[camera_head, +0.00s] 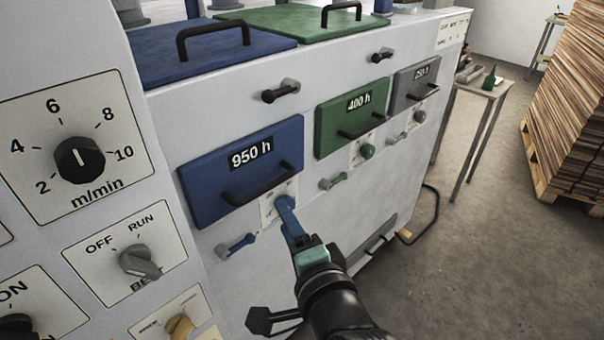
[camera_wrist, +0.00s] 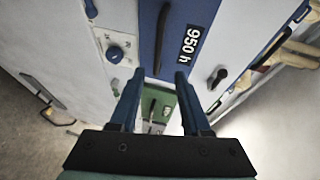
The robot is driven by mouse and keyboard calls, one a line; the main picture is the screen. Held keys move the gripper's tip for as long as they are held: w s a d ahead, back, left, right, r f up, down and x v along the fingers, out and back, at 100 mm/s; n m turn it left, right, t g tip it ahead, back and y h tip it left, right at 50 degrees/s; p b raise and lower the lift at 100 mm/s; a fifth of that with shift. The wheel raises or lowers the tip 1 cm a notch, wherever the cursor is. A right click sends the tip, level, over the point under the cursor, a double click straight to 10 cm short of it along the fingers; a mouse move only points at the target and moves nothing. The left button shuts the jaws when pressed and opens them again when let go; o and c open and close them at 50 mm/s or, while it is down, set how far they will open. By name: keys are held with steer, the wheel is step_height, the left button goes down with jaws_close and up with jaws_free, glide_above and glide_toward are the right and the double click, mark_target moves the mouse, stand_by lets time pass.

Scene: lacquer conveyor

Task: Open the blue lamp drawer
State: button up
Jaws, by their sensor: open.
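The blue lamp drawer (camera_head: 205,190) is a blue front marked "950 h" with a black bar handle (camera_head: 258,183) along its lower part. It sits against the white machine face and looks shut. In the wrist view the blue drawer (camera_wrist: 178,70) shows upper middle, turned on its side, with its handle (camera_wrist: 162,38) left of the label. My gripper (camera_head: 286,208) has blue fingers and is just below and right of the handle in the head view, apart from it. In the wrist view my gripper (camera_wrist: 156,80) is open, with nothing held between its fingers.
A dial plate with a blue knob (camera_wrist: 116,54) is beside the drawer; my fingers partly cover it in the head view. A blue lever (camera_head: 236,244) is below. A green drawer (camera_head: 335,130) and grey drawer (camera_head: 408,88) lie to the right. Open floor (camera_head: 480,240) is at right.

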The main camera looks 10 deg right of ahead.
mark_target(269, 189)
steer(key=x, duration=1.2)
steer(key=shift+w+f, duration=0.25)
steer(key=shift+w, duration=0.05)
jaws_close()
stand_by(1.1)
